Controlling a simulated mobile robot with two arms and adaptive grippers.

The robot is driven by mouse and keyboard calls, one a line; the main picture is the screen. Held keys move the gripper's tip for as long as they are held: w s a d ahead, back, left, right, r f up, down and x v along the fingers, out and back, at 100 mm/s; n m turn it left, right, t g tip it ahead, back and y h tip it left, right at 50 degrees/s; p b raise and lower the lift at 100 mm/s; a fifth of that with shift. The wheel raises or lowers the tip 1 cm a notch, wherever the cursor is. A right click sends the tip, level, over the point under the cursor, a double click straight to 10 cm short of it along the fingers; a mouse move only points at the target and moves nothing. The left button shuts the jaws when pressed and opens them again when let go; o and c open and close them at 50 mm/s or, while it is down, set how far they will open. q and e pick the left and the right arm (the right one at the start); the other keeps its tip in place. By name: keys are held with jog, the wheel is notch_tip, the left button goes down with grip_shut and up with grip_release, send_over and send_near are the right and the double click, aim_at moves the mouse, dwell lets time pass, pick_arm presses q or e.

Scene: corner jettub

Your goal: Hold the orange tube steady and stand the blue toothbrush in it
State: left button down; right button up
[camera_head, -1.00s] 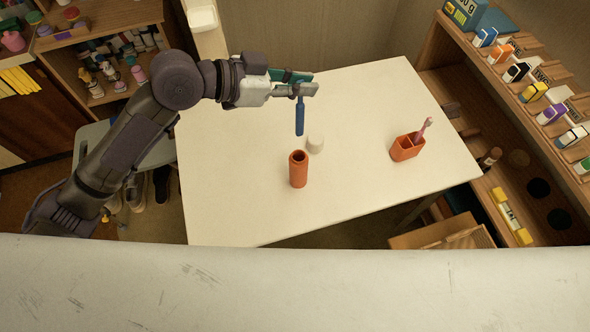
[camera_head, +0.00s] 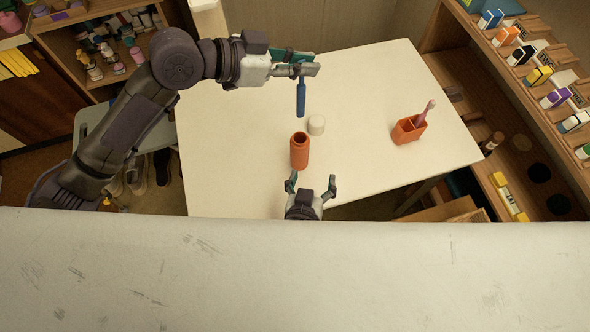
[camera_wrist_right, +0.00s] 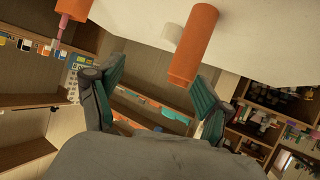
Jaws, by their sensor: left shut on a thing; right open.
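The orange tube (camera_head: 300,152) stands upright on the table with its open mouth up. It also shows between and beyond my right fingers in the right wrist view (camera_wrist_right: 194,45). My left gripper (camera_head: 303,70) is shut on the blue toothbrush (camera_head: 301,98), which hangs down roughly vertical behind the tube in the head view. The toothbrush is apart from the tube; its upper end is hidden by the fingers. My right gripper (camera_head: 311,186) is open and empty, just in front of the tube, and its fingers do not appear to touch it.
A white cap (camera_head: 316,125) sits on the pale table (camera_head: 370,90) behind the tube. An orange holder (camera_head: 407,132) with a pink toothbrush (camera_head: 426,112) stands at the right. A wooden shelf (camera_head: 490,100) with boxes lines the right side. The table's left part is clear.

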aim_at(299, 145)
jog(key=a+r+t+y, duration=0.1)
jog(key=a+r, duration=0.2)
jog(key=a, duration=0.1)
jog(key=shift+y, duration=0.3)
jog(key=x, duration=1.2)
jog(key=shift+w+d, duration=0.1)
jog(key=shift+w, duration=0.2)
jog(key=c, duration=1.2)
pick_arm(q)
jog(key=shift+f, duration=6.5)
pick_arm(e)
jog(key=shift+c, duration=0.3)
pick_arm(q)
jog(key=c, duration=1.1)
grip_release()
